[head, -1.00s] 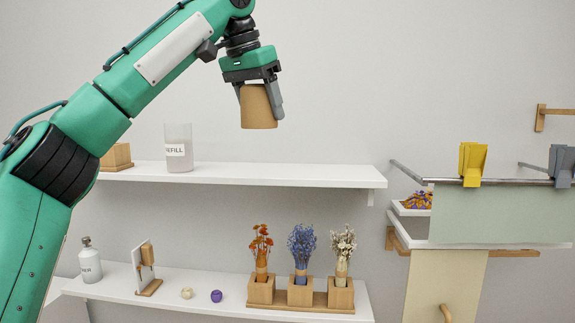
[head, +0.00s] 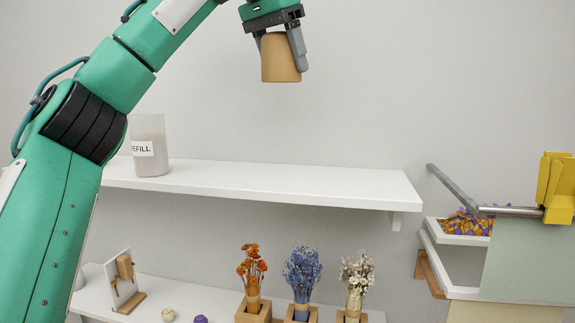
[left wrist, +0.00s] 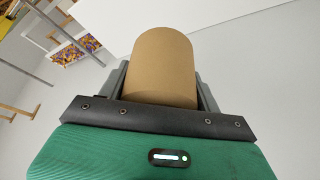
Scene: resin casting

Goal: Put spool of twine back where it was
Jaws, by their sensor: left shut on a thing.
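My left gripper (head: 282,52) is shut on a tan, slightly tapered cylinder, the spool of twine (head: 281,62), and holds it upright in the air. The gripper is well above the upper white shelf (head: 290,183), with clear space between the spool and the shelf. In the left wrist view the spool (left wrist: 164,65) fills the space between the fingers, and its far end is hidden. My right gripper is not in view.
A REFILL jar (head: 149,150) stands at the left of the upper shelf; the rest of that shelf looks bare. Below are dried flowers (head: 300,272) in wooden blocks, a small wooden stand (head: 124,280) and two small balls. At right are a rail with a yellow clip (head: 555,187) and a tray (head: 462,228).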

